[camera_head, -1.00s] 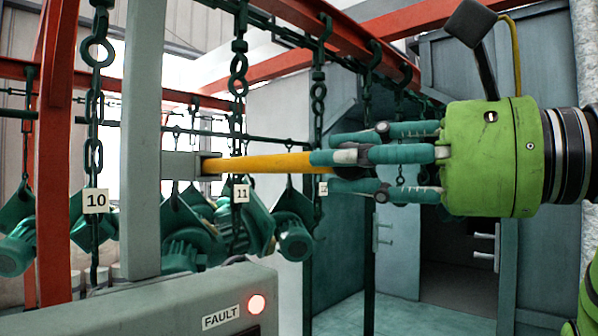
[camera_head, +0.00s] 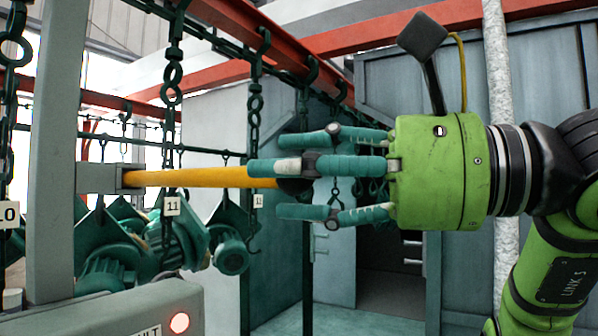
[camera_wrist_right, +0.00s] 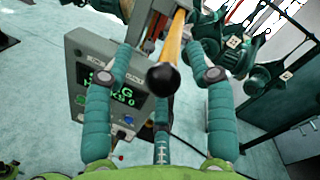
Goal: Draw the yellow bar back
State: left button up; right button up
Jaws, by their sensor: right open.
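The yellow bar (camera_head: 200,177) sticks out level to the right from a grey bracket (camera_head: 97,178) on a grey post. Its black knob (camera_head: 293,186) sits among the fingers of my right gripper (camera_head: 268,174), partly hidden by them. The right gripper is open, its teal fingers spread around the knob. In the right wrist view the black knob (camera_wrist_right: 163,79) is between the spread fingers, with clear gaps to the two side fingers. The bar (camera_wrist_right: 175,40) runs away behind it. Contact with the near finger cannot be told. My left gripper is not in view.
A grey cabinet (camera_head: 105,312) with a lit red lamp (camera_head: 180,322) stands lower left; its display (camera_wrist_right: 115,90) shows green text. Chains (camera_head: 170,75) and teal hoist parts (camera_head: 115,260) hang behind the bar. A grey post (camera_head: 52,150) stands at left.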

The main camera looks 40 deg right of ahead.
jog(key=shift+s+d, duration=0.3)
jog(key=shift+s, duration=0.05)
jog(key=v, duration=1.1)
jog(key=shift+s, duration=0.15)
